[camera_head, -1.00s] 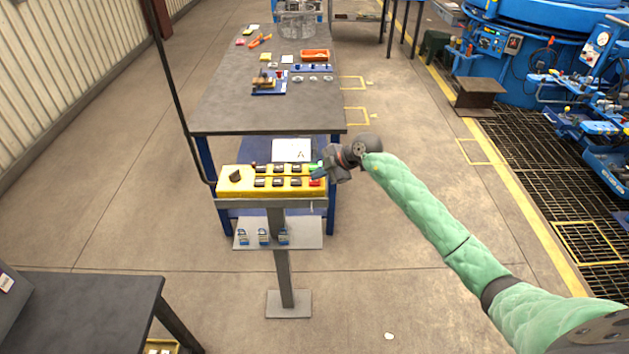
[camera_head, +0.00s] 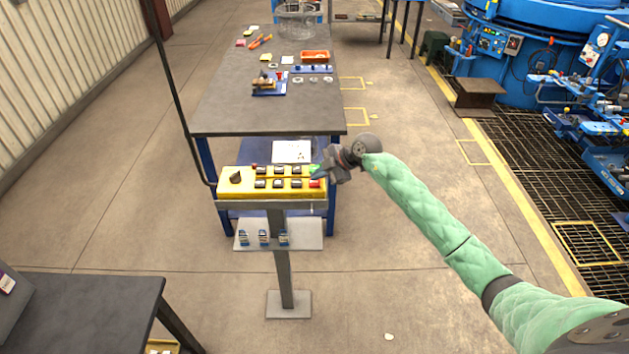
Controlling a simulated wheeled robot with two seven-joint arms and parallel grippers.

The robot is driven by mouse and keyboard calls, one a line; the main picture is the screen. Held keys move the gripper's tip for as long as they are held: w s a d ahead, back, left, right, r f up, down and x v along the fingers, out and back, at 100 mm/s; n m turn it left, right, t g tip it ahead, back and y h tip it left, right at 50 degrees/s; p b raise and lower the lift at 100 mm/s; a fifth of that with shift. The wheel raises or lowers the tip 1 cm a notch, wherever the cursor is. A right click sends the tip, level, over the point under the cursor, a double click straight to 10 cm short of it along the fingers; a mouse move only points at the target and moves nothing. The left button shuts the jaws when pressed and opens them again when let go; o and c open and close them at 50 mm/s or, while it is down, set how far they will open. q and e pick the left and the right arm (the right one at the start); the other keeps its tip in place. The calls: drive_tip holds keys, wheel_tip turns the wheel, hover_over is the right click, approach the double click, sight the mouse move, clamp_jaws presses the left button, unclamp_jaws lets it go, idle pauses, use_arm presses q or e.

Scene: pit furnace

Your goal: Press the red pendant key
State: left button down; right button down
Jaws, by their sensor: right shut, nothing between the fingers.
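The yellow pendant box (camera_head: 224,188) lies on a stand in the middle of the view, with a black knob and two rows of dark keys. The red pendant key (camera_head: 315,183) is at its right end, in the front row. A green key (camera_head: 314,168) sits behind it, partly hidden by my gripper. My right gripper (camera_head: 320,174) is shut and empty. Its tips are at the right end of the box, close to the red and green keys; I cannot tell whether they touch either one. My left gripper is not in view.
The pendant's stand has a lower shelf (camera_head: 309,234) with several small blue padlocks. A long workbench (camera_head: 225,117) with trays and parts stands behind it. A dark table (camera_head: 90,300) is at the lower left.

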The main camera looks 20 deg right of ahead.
sight(318, 182)
drive_tip(key=shift+r, duration=0.45)
drive_tip(key=shift+r+p, duration=2)
drive_tip(key=shift+r, duration=0.5)
